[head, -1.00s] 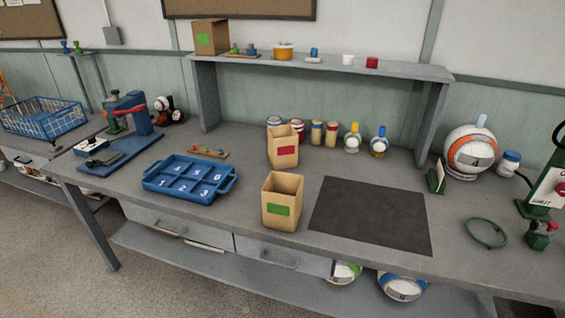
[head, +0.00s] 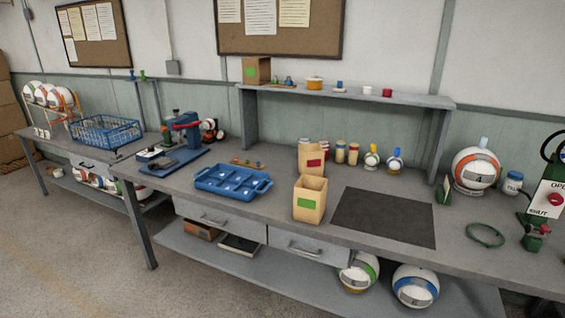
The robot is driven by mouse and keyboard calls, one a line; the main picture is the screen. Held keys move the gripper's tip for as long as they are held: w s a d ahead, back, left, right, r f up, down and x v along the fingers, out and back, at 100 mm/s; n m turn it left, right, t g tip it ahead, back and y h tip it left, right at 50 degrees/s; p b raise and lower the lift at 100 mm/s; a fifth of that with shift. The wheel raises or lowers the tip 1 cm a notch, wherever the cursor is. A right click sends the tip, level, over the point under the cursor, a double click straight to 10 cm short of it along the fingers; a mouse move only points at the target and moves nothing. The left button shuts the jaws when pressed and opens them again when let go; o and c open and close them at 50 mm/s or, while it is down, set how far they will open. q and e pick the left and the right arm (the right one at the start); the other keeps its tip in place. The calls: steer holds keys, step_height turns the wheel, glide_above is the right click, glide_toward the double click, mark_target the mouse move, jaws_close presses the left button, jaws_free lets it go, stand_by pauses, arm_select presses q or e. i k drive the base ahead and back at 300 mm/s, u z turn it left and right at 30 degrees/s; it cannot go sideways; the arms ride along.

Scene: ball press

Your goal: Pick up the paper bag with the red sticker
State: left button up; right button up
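In the head view, the paper bag with the red sticker (head: 312,154) stands upright and open on the workbench. Its lower front is partly hidden by a second paper bag with a green sticker (head: 309,200), which stands nearer the bench's front edge. A third brown bag or box with a green sticker (head: 257,70) sits on the raised shelf at the back. Neither of my grippers is in view.
A blue tray (head: 232,193) lies left of the bags, and a dark mat (head: 384,217) lies to the right. Bottles and jars (head: 371,158) stand behind. A raised shelf (head: 345,93) spans the back. A ball (head: 476,170) and a green ring (head: 485,235) are at right.

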mark_target(312, 157)
steer(key=u, duration=0.65)
steer(key=i, duration=2.35)
steer(key=z, duration=1.15)
